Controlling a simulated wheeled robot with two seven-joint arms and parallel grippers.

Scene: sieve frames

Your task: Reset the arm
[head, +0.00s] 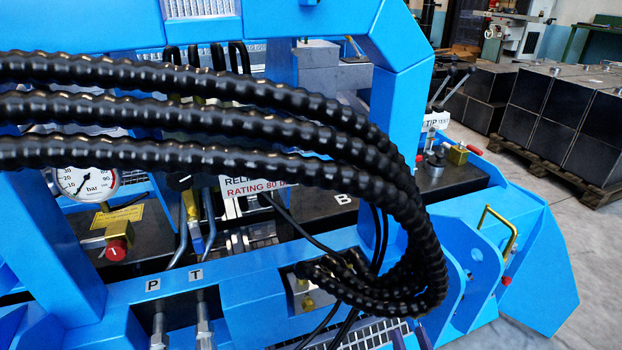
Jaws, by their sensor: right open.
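My right gripper (411,338) shows only as a small dark blue-purple part at the bottom edge, below the bend of the hoses. Its two fingers look apart, with nothing seen between them. Most of it is cut off by the frame or hidden, and I cannot tell whether it touches the hoses. My left gripper is not in view.
Thick black ribbed hoses (200,110) sweep across a blue machine frame (400,45) and bend down near the middle. A pressure gauge (86,182), red knob (116,250) and brass handle (498,228) are on it. Black crates (565,110) stand back right; grey floor (590,240) is clear.

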